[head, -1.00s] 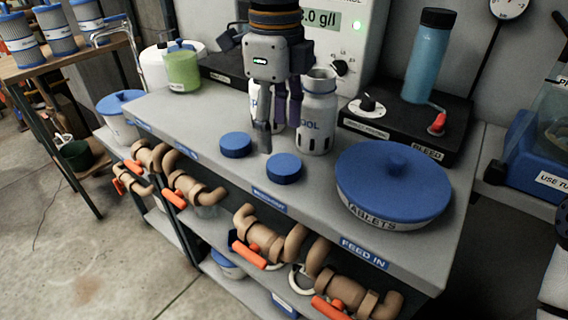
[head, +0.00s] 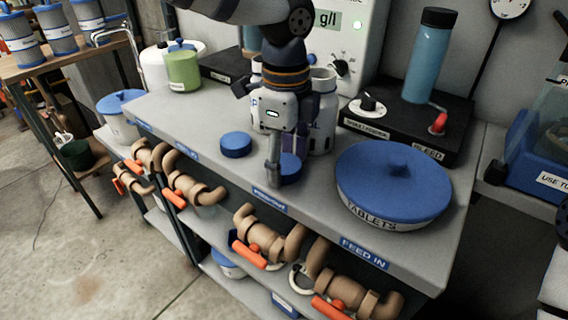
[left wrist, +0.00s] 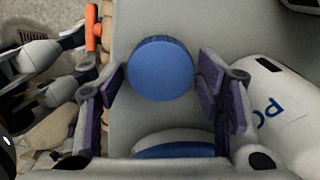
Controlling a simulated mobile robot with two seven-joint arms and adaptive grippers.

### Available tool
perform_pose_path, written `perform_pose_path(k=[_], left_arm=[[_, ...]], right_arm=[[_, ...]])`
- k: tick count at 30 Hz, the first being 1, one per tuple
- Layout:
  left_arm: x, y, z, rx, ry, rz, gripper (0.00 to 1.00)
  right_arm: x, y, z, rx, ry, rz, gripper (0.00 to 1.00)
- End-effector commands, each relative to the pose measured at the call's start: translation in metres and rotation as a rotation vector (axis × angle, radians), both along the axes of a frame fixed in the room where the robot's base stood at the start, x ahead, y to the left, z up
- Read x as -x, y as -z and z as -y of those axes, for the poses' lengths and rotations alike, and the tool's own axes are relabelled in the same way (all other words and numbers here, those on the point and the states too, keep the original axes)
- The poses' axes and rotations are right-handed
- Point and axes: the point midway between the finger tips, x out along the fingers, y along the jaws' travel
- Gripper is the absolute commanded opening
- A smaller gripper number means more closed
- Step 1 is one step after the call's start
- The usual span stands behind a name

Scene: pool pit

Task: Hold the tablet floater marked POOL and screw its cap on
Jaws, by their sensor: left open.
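A blue round cap (head: 292,172) lies on the grey bench, partly hidden by my left gripper (head: 281,167). In the left wrist view the cap (left wrist: 160,68) sits between the open fingers, with gaps on both sides. The white floater marked POOL (head: 322,112) stands upright behind the gripper, its lettering mostly covered. A second blue cap (head: 236,145) lies left of the gripper.
A large blue-lidded TABLETS tub (head: 393,184) stands right of the gripper. Behind are a black BLEED stand (head: 410,130) with a blue cylinder (head: 428,60), and a green container (head: 183,70). Pipes with orange handles (head: 248,255) run below the bench's front edge.

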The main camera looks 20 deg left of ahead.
Motion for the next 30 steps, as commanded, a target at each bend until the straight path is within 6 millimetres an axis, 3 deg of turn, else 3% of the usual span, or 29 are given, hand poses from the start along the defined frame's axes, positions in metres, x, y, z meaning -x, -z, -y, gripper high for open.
perform_pose_path(k=[6,9,21,27,30], left_arm=[[0.0,0.0,0.0,0.0,0.0,0.0,0.57],[0.0,-0.001,0.0,0.0,0.0,0.0,0.34],[0.0,-0.003,0.0,0.0,0.0,0.001,0.34],[-0.001,-0.03,0.0,0.001,-0.002,0.003,0.34],[0.015,-0.056,-0.005,0.0,0.0,0.01,0.34]], right_arm=[[0.0,0.0,0.0,0.0,0.0,0.0,0.52],[0.0,0.0,0.0,0.0,0.0,0.0,0.52],[0.0,0.0,0.0,0.0,0.0,0.0,0.52],[-0.001,-0.001,0.0,0.0,0.0,0.004,0.52],[-0.009,-0.009,0.0,0.0,0.0,0.033,0.52]])
